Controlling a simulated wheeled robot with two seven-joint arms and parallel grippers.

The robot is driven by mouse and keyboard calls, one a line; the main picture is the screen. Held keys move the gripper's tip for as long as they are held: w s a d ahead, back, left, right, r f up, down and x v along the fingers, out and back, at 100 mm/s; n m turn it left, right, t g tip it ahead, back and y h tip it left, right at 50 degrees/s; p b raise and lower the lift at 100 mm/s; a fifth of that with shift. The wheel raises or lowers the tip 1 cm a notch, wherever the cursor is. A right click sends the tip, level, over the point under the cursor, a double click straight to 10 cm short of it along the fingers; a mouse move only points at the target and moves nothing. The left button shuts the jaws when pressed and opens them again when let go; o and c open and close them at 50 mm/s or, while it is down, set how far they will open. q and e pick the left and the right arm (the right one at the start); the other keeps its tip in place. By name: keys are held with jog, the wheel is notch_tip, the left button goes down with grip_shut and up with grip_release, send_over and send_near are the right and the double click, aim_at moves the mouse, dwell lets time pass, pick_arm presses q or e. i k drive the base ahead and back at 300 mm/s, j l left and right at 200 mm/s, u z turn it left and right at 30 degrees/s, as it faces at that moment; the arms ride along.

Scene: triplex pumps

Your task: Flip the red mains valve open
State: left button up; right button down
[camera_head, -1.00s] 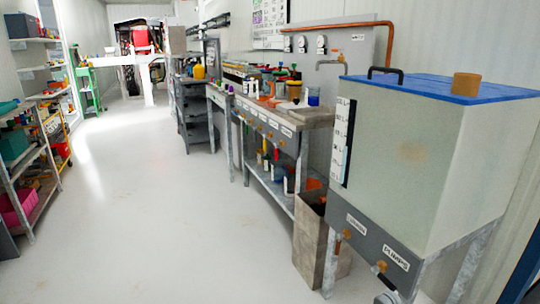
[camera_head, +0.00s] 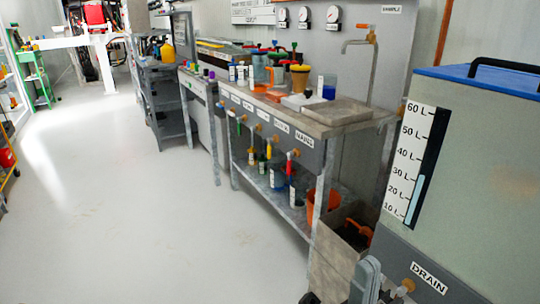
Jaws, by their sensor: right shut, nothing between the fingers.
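The red mains valve lever (camera_head: 290,167) hangs down at the front of the grey sink bench, beneath its brass fitting and the MAINS label (camera_head: 304,139). My right gripper (camera_head: 367,279) shows only in part at the bottom edge, right of centre. It is shut and empty, in front of the bin and well below and nearer than the red lever, not touching it. My left gripper is not in view.
Other coloured levers hang left along the bench front (camera_head: 262,120). A bin (camera_head: 338,262) stands below its right end. A tank with a blue lid (camera_head: 435,73) and a DRAIN valve (camera_head: 408,285) stands close at right. The floor at left is clear.

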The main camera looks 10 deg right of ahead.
aim_at(289, 167)
jog(key=i+j, duration=0.25)
jog(key=i, duration=0.25)
jog(key=i+j+z, duration=0.1)
jog(key=i+j, duration=0.15)
jog(key=i, duration=0.25)
jog(key=i+j, duration=0.3)
jog(key=i, duration=0.2)
